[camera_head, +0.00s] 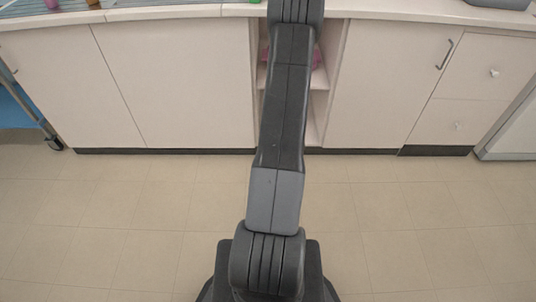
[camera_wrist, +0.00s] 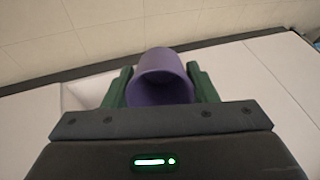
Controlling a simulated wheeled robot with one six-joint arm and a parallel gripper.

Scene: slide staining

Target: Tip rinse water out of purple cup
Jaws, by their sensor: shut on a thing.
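A purple cup (camera_wrist: 161,62) shows in the wrist view, in the middle of the picture. My gripper (camera_wrist: 161,88) has its two green fingers on either side of the cup and is shut on it. The cup's round opening faces the wrist camera, and its inside looks dark purple. I cannot tell whether any water is in it. In the head view my arm runs up the middle of the picture, and my gripper and the held cup are out of sight.
A long counter (camera_head: 170,11) with pale cabinets runs across the back. On it, a purple item (camera_head: 52,3) and a brown item (camera_head: 93,3) show at the top left, and a green item (camera_head: 255,1) near my arm. A blue cart (camera_head: 17,108) stands at left. The tiled floor (camera_head: 130,210) is clear.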

